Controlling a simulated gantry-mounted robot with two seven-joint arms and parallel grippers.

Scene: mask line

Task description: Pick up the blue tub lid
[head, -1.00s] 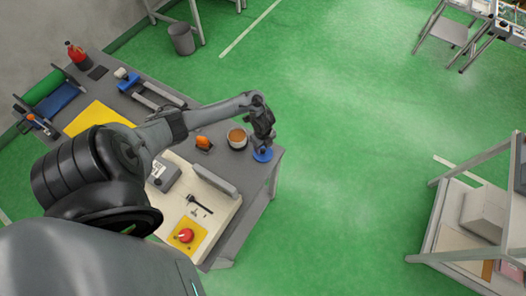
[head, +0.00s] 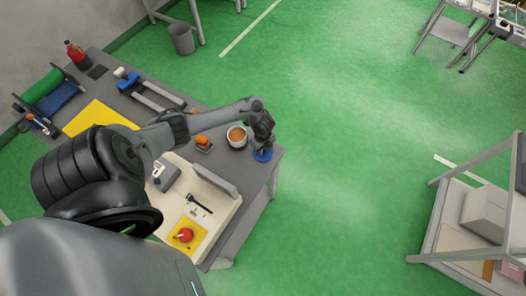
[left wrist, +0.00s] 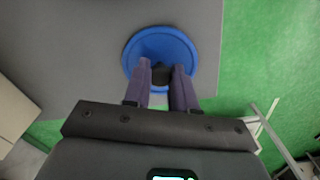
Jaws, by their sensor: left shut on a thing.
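The blue tub lid (head: 263,156) is a round disc at the right corner of the grey table. In the left wrist view the blue lid (left wrist: 160,42) shows a raised rim and a dark knob (left wrist: 161,74) at its middle. My left gripper (head: 262,148) is right over the lid, and in the left wrist view its two fingers (left wrist: 162,78) are closed on the knob. Whether the lid touches the table is hard to tell. My right gripper is not in view.
A cream tray (head: 225,207) with a red button on a yellow base (head: 186,236) lies nearer. The table edge is close to the lid.

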